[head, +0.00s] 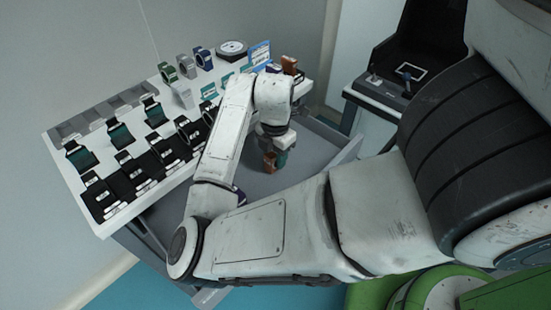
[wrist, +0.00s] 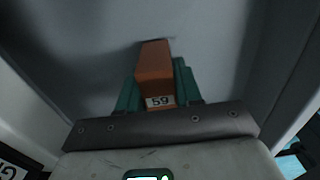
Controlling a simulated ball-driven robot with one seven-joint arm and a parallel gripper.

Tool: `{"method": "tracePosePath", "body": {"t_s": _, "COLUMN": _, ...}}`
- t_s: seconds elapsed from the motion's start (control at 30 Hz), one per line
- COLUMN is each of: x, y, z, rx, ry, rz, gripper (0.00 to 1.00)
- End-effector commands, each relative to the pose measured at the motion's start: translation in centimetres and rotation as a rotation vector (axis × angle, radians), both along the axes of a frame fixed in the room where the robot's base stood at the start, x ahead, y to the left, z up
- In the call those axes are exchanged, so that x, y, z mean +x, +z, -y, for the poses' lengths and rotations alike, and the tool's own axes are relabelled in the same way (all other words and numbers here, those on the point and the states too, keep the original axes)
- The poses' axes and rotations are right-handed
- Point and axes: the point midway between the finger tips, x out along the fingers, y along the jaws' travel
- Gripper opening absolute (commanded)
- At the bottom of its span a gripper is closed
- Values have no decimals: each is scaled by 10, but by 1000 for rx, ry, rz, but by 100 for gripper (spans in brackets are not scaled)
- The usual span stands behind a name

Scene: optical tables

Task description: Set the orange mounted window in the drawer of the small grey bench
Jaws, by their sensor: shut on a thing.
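My gripper (head: 275,160) is shut on the orange mounted window (head: 269,161), inside the outline of the open grey drawer (head: 255,185). In the wrist view the window's orange block (wrist: 155,65) bears a label reading 59 and sits between green fingers (wrist: 157,92). The grey drawer floor (wrist: 85,45) lies beyond it. I cannot tell whether the block touches that floor. My arm hides part of the drawer and of the bench (head: 105,228).
The bench top holds rows of dark mounts (head: 120,137), several ring-shaped mounts (head: 185,67), a round black-and-white disc (head: 232,48), a blue card (head: 259,53) and another orange-brown piece (head: 289,65). A black console (head: 395,85) stands at the back right. Drawer floor around my gripper looks clear.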

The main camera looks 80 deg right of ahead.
Motion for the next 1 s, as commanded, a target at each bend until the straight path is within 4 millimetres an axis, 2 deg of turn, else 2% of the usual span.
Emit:
{"method": "tracePosePath", "body": {"t_s": 0.07, "x": 0, "y": -7, "z": 0, "rx": 1, "ry": 1, "rz": 1, "gripper": 0}}
{"method": "tracePosePath", "body": {"t_s": 0.43, "x": 0, "y": -9, "z": 0, "rx": -1, "ry": 1, "rz": -2, "gripper": 0}}
{"method": "tracePosePath", "body": {"t_s": 0.47, "x": 0, "y": -10, "z": 0, "rx": 0, "ry": 0, "rz": -1, "gripper": 36}}
{"method": "tracePosePath", "body": {"t_s": 0.5, "x": 0, "y": -10, "z": 0, "rx": -1, "ry": 0, "rz": -1, "gripper": 40}}
{"method": "tracePosePath", "body": {"t_s": 0.7, "x": 0, "y": -9, "z": 0, "rx": 0, "ry": 0, "rz": 0, "gripper": 59}}
{"method": "tracePosePath", "body": {"t_s": 1.0, "x": 0, "y": -8, "z": 0, "rx": -1, "ry": 0, "rz": 1, "gripper": 60}}
